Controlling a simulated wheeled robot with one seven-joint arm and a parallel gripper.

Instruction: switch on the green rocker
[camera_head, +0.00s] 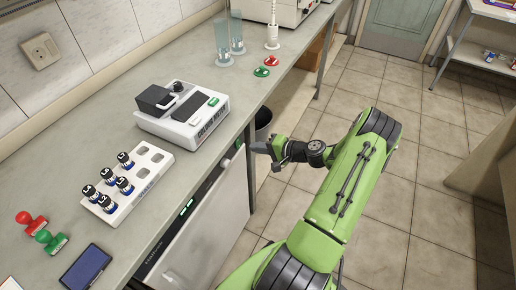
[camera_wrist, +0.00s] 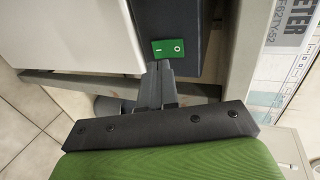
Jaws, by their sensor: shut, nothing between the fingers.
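The green rocker (camera_wrist: 168,48) sits on the dark panel (camera_wrist: 172,18) of the white under-bench appliance, marked I on one end and O on the other. It also shows small in the head view (camera_head: 238,145), near the panel's right end below the bench edge. Which end is pressed in, I cannot tell. My gripper (camera_wrist: 160,68) is shut and empty, its tips just beside the rocker's I end in the wrist view; whether they touch, I cannot tell. In the head view my gripper (camera_head: 256,147) is just right of the panel.
The bench top (camera_head: 110,140) juts above the panel. On it stand a white meter (camera_head: 185,115), a vial rack (camera_head: 128,188), stamps (camera_head: 50,242) and glass cylinders (camera_head: 222,40). A dark bin (camera_head: 263,122) stands behind my gripper. The floor to the right is clear.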

